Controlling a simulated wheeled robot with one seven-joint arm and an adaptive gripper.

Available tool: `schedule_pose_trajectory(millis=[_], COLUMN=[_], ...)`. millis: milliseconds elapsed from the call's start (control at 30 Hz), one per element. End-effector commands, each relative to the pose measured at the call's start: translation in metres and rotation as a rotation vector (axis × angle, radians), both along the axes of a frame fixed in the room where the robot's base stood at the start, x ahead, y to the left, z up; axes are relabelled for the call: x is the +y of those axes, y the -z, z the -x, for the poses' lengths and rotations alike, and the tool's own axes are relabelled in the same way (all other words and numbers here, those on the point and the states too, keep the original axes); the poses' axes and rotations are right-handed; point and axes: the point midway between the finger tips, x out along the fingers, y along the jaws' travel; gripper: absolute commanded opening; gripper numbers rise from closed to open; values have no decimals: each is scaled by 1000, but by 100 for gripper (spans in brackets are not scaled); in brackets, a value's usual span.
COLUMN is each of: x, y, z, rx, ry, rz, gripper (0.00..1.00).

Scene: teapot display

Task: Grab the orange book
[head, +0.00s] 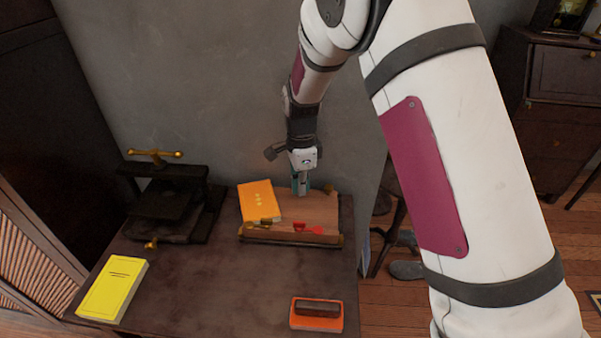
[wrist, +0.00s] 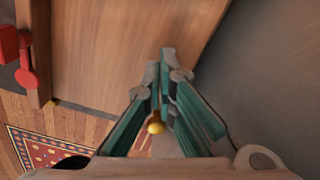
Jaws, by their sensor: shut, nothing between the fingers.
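The orange book (head: 259,201) lies on the left part of a wooden tray (head: 312,212) at the back of the dark table, in the head view. My gripper (head: 301,190) points down over the tray's back edge, to the right of the book and apart from it. In the wrist view the teal fingers of my gripper (wrist: 167,68) are close together, shut and empty. The bare wood of the tray (wrist: 125,45) shows behind them. The book cannot be made out in the wrist view.
A red item (head: 307,229) and a small brass item sit at the tray's front. A dark press (head: 165,205) stands left, a yellow book (head: 113,289) lies front left, and an orange block with a dark top (head: 316,316) lies front right. The table's middle is clear. A grey wall (head: 220,90) stands close behind.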

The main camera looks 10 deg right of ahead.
Motion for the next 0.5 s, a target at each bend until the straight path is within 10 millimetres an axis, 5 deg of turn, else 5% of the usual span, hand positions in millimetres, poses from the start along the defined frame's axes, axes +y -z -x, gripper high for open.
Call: schedule_pose_trajectory(millis=[67, 233, 500], x=[0, 25, 39], y=[17, 15, 15], z=[1, 4, 7], rx=[4, -1, 0], ry=[0, -2, 0], rz=[1, -1, 0], gripper=[0, 0, 0])
